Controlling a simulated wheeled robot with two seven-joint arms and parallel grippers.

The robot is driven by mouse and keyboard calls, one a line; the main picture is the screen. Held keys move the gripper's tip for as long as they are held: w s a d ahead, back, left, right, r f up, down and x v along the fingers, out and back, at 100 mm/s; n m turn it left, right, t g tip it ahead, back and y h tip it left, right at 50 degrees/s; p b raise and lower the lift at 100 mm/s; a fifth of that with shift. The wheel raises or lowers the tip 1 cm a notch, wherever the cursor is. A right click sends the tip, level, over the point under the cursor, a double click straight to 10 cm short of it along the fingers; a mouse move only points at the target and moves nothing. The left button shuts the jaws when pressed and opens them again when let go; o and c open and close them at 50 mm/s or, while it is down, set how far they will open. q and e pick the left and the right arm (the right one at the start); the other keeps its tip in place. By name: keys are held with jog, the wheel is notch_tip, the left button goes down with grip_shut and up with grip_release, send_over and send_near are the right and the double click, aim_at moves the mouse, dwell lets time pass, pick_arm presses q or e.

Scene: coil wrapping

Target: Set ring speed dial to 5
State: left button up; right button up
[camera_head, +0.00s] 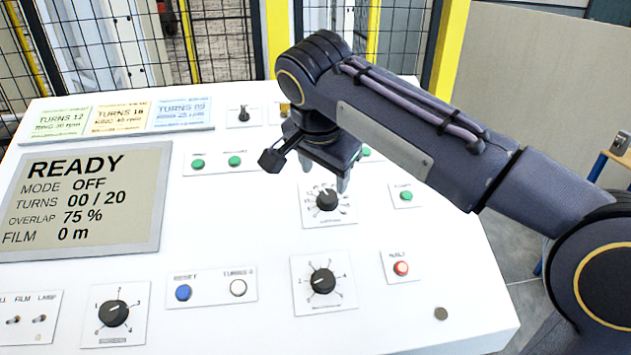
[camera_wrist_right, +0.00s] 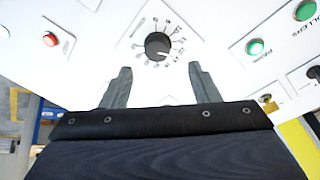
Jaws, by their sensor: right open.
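A black rotary dial (camera_head: 327,199) with many marks around it sits on a square plate on the white sloped panel. Its caption is too small to read. It also shows in the right wrist view (camera_wrist_right: 157,45), ahead of and between my fingers, with a pale pointer line towards the lower right of that picture. My right gripper (camera_head: 323,172) is open and empty, just above this dial, with its fingertips apart from it. In the right wrist view the two grey fingers (camera_wrist_right: 160,72) stand wide apart. My left gripper is out of view.
Two more black dials stand at the front, one in the middle (camera_head: 322,280) and one at the left (camera_head: 115,313). A red button (camera_head: 401,268), blue button (camera_head: 183,292) and green button (camera_head: 406,195) are close by. The display (camera_head: 85,200) reads READY, MODE OFF.

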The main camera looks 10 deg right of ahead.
aim_at(327, 196)
jog(key=x, duration=0.7)
jog(key=shift+s+d, duration=0.1)
jog(key=shift+c, duration=0.3)
jog(key=c, duration=0.9)
